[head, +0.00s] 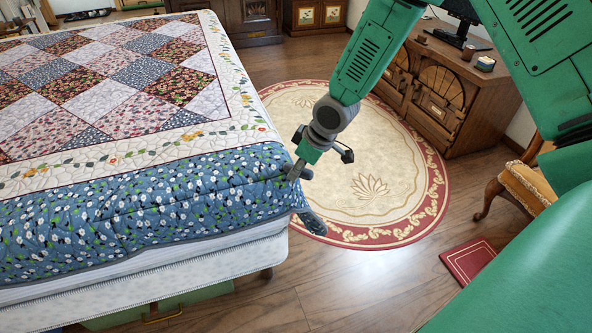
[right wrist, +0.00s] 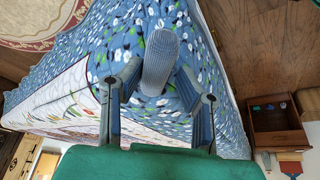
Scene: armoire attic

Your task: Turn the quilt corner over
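The quilt (head: 150,205) lies on the bed, with a patchwork middle, a cream border and a blue flowered edge. A grey-blue rounded, ribbed piece (head: 313,223) sticks out at the quilt's near right corner. In the right wrist view this piece (right wrist: 160,62) stands out against the blue flowered quilt (right wrist: 215,65). I cannot tell whether it is part of the quilt. My right gripper (head: 303,170) is at the bed corner, above the piece. In the right wrist view its fingers (right wrist: 160,82) are apart on either side of the piece, with small gaps. My left gripper is not in view.
A round cream rug with a red border (head: 385,170) lies on the wooden floor beside the bed. A carved wooden desk (head: 440,95) and a chair (head: 530,180) stand at the right. A green case (head: 165,305) is under the bed.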

